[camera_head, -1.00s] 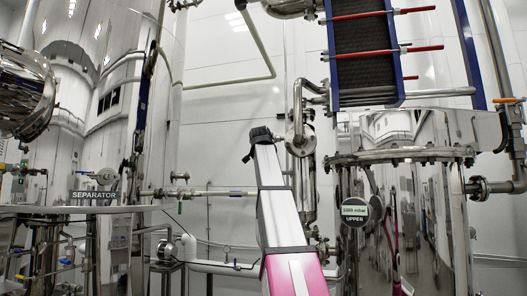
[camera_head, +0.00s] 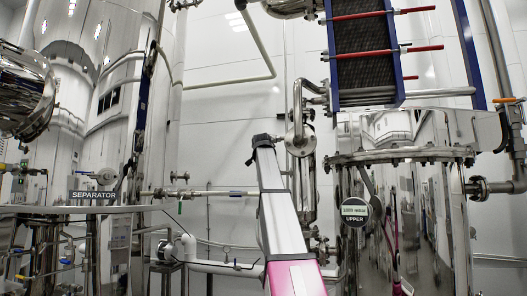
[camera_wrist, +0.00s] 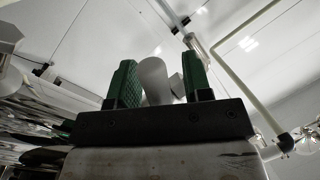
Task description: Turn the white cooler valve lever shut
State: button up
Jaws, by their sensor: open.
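In the wrist view, my gripper (camera_wrist: 159,72) shows two dark green fingers on a black mount, spread apart. A smooth white rounded piece, which looks like the white lever (camera_wrist: 154,80), stands between the fingers, closer to the left one. It seems to lie in the gap, but I cannot tell whether it touches a finger. Its lower end is hidden behind the black mount. In the head view, my white and pink arm rises through the middle; I cannot make out the gripper or the white lever there.
The separator tank (camera_head: 112,90) stands at the left with its sign (camera_head: 93,195). A blue-framed plate stack (camera_head: 365,55) hangs above a steel vessel (camera_head: 405,215) with a round "UPPER" display (camera_head: 355,211). White pipes (camera_head: 215,266) run behind my arm. A pale pipe (camera_wrist: 240,35) crosses the wrist view.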

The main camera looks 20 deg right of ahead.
jog(key=shift+c, duration=0.3)
grip_shut()
jog(key=shift+s+d+n, duration=0.1)
jog(key=shift+n, duration=0.2)
jog(key=shift+s+d+f+n+g, duration=0.15)
jog(key=shift+s+d+n+g, duration=0.2)
jog(key=shift+n, duration=0.5)
jog(key=shift+s+d+f+n+g, duration=0.1)
jog(key=shift+s+d+f+n, duration=0.1)
jog(key=shift+d+n, duration=0.45)
jog(key=shift+s+d+f+n+g, duration=0.15)
jog(key=shift+s+d+n+g, duration=0.15)
jog(key=shift+n, duration=0.7)
jog(key=shift+o, duration=0.3)
grip_release()
jog(key=shift+s, duration=0.15)
